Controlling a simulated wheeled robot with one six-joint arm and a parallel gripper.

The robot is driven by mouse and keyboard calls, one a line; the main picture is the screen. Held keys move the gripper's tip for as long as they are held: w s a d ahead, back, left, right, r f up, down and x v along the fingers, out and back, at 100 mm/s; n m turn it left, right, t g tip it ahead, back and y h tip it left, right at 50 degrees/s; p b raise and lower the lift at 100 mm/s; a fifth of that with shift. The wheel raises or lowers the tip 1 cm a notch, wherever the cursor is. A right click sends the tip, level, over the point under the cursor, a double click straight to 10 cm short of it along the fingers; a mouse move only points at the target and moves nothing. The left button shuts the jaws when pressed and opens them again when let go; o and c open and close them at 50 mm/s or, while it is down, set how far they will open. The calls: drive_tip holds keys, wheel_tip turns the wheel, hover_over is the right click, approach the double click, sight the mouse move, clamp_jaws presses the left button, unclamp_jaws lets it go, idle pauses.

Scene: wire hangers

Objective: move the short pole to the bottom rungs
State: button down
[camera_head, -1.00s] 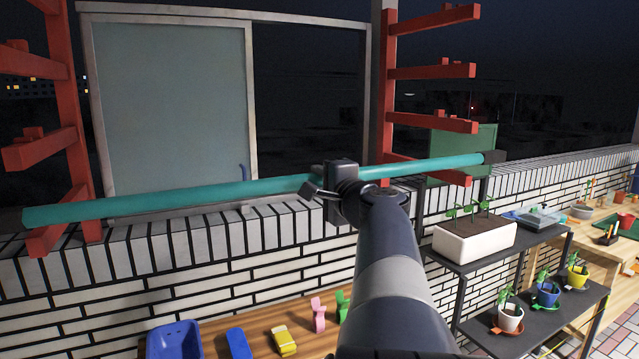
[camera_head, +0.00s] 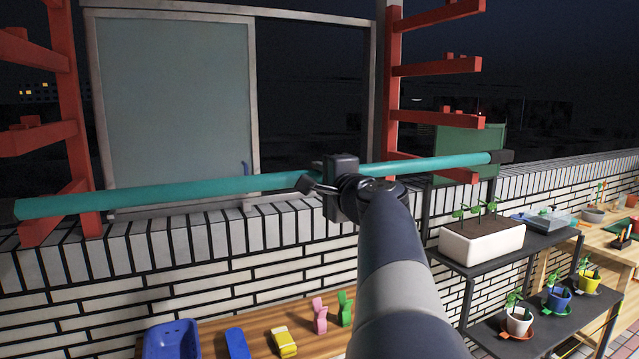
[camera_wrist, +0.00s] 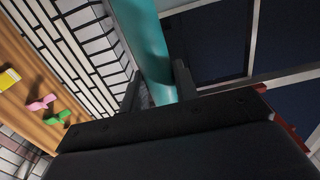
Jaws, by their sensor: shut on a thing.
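The short pole (camera_head: 240,185) is a teal rod with a dark cap at its right end. It spans the head view nearly level, its right end a little higher. My gripper (camera_head: 335,186) is shut on it near its middle. The pole also runs between the fingers in the wrist view (camera_wrist: 150,50). Red racks with rungs stand at both sides. The left bottom rung (camera_head: 52,215) is close to the pole's left part, and the right bottom rung (camera_head: 455,172) is close to its right part. I cannot tell whether the pole touches either rung.
A white brick wall (camera_head: 290,243) runs behind and below the pole. A black shelf (camera_head: 505,250) at the right bears a white planter (camera_head: 482,240) and small pots. A wooden bench (camera_head: 245,327) with clothespins and a blue tub (camera_head: 172,340) is below.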

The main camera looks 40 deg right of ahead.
idle(0.4)
drive_tip(key=f+x, duration=0.2)
drive_tip(key=x, duration=1.4)
drive_tip(key=shift+f+b, duration=0.4)
idle(1.4)
idle(0.6)
drive_tip(key=c, duration=1)
unclamp_jaws()
drive_tip(key=shift+f, duration=0.1)
drive_tip(key=shift+f, duration=0.1)
